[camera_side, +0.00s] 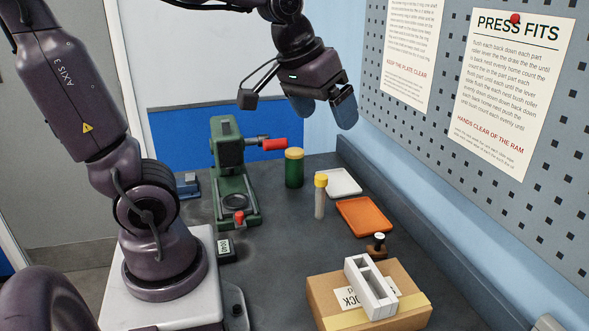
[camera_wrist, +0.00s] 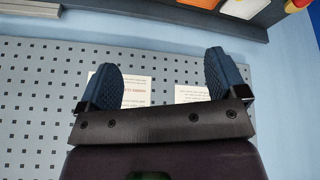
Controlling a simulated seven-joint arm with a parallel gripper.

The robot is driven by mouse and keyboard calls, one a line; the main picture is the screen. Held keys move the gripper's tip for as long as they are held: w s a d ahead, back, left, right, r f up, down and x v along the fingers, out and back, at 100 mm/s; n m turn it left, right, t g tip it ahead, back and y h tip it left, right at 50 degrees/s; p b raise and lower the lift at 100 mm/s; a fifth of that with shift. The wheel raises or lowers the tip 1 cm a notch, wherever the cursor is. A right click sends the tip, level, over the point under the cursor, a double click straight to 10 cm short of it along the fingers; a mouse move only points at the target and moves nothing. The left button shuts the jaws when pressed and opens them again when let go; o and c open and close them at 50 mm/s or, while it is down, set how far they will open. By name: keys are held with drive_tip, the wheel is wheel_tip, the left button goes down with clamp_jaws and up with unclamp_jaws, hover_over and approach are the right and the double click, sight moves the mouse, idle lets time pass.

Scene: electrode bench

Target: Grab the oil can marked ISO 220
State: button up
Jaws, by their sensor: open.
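A dark green can (camera_side: 294,170) with a yellow lid stands upright on the bench, right of the green press, in the side view. No ISO 220 marking is readable on it, so I cannot tell whether it is the oil can named. A slim grey bottle (camera_side: 320,203) with a yellow cap stands to its right and nearer the camera; no marking is readable there either. My gripper (camera_side: 325,108) is open and empty, high above the bench. Its two blue fingers also show in the wrist view (camera_wrist: 161,76), with the pegboard behind them.
A green press (camera_side: 231,165) with a red handle stands left of the can. A white tray (camera_side: 343,182) and an orange tray (camera_side: 365,216) lie to the right. A cardboard box (camera_side: 405,310) bears a grey slotted block (camera_side: 370,287). The pegboard wall (camera_side: 545,200) bounds the right.

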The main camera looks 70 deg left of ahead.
drive_tip(key=w+a+f+n+g+y, duration=0.1)
drive_tip(key=w+a+f+n, duration=0.1)
drive_tip(key=w+a+n, duration=0.3)
drive_tip(key=w+a+f+n, duration=0.1)
drive_tip(key=w+a+f, duration=0.1)
drive_tip(key=a, duration=0.6)
drive_tip(key=n+g+y, duration=0.3)
drive_tip(key=n+g, duration=0.1)
drive_tip(key=n, duration=0.3)
approach(296, 152)
drive_tip(key=x, duration=0.6)
drive_tip(key=shift+s+f, duration=0.15)
drive_tip(key=shift+f, duration=0.05)
drive_tip(key=shift+x, duration=3.1)
drive_tip(key=c, duration=1.3)
